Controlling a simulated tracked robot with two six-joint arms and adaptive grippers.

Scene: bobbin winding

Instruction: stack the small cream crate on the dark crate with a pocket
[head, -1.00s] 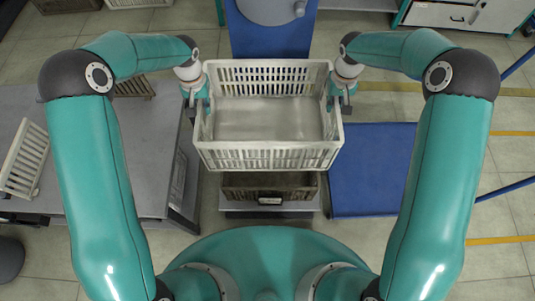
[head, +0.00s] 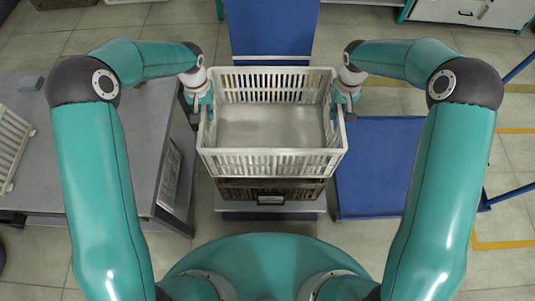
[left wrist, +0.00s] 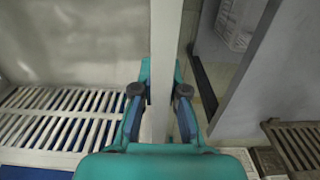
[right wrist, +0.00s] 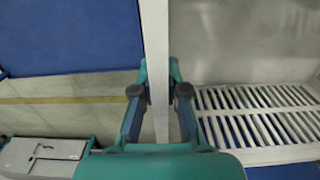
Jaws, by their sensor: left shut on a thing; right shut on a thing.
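The cream crate (head: 272,163) is upright and empty, with slatted walls. My left gripper (head: 205,105) is shut on the wall at its left end, and my right gripper (head: 342,103) is shut on the wall at its right end. In the left wrist view (left wrist: 160,95) and the right wrist view (right wrist: 160,95), a pale wall stands between the fingers. The dark crate (head: 232,194), with a pale label in a front pocket, is below the cream crate, which covers most of it. I cannot tell whether the two crates touch.
The dark crate is on a low grey platform (head: 270,214). A grey table (head: 110,150) stands at left, with another pale crate (head: 10,145) at its far left. A brown slatted crate (left wrist: 297,140) shows in the left wrist view.

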